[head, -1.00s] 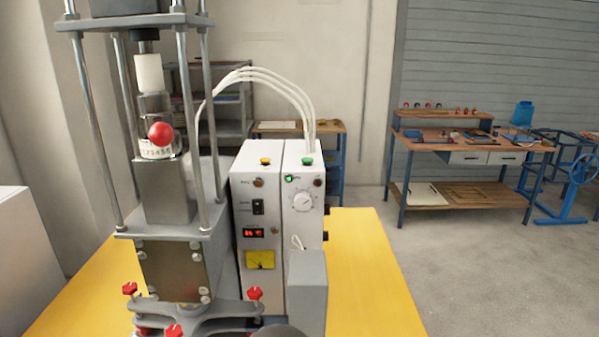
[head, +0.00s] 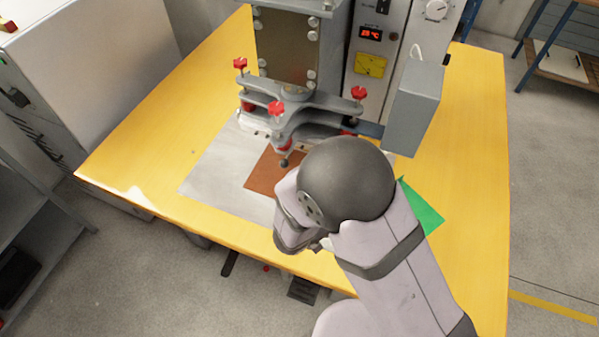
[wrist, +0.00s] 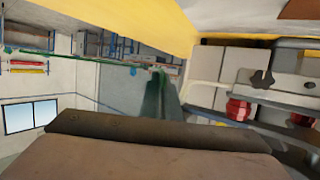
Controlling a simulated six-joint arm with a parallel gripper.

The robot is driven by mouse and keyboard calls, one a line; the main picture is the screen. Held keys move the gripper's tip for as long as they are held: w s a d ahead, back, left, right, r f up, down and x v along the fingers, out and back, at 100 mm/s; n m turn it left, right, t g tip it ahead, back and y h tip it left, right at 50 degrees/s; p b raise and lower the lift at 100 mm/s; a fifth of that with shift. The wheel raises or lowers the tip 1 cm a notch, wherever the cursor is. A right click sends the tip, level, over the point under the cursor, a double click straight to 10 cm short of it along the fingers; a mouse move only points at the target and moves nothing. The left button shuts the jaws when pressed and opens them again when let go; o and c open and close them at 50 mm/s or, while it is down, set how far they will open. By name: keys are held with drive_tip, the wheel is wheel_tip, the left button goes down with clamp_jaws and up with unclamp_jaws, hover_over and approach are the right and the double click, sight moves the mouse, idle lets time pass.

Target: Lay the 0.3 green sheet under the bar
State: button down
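A green sheet (head: 422,208) lies on the yellow table to the right of my arm in the head view. My arm covers its left part, and I cannot read its thickness. The press's grey clamp frame (head: 305,117) with red knobs stands above a silver plate (head: 215,178). A brown patch (head: 268,172) lies on that plate, partly hidden by my arm. I cannot clearly make out the bar under the press. My wrist is just in front of the plate. My gripper's fingers are hidden in the head view.
The white control box (head: 370,65) with a red display and a grey block (head: 411,110) stand beside the press. The yellow table (head: 470,150) is bare at the right. A white cabinet (head: 90,70) stands at the left. Red knobs (wrist: 238,108) show at the right of the wrist view.

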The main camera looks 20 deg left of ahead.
drive_tip(key=shift+s+a+r+n+t+y+b, duration=0.3)
drive_tip(key=shift+s+a+r+n+t+y, duration=0.45)
drive_tip(key=shift+a+r+n+y, duration=1.5)
drive_tip(key=shift+s+a+r+n+t+y+b, duration=0.4)
drive_tip(key=shift+s+a+n+y, duration=0.95)
drive_tip(key=shift+a, duration=2.3)
drive_tip(key=shift+m+y, duration=0.3)
drive_tip(key=shift+y, duration=0.1)
drive_tip(key=f, duration=0.9)
drive_tip(key=f+b, duration=0.1)
drive_tip(key=f, duration=0.4)
drive_tip(key=shift+w, duration=0.35)
drive_tip(key=shift+f, duration=2.1)
drive_tip(key=shift+f, duration=0.15)
drive_tip(key=c, duration=2)
unclamp_jaws()
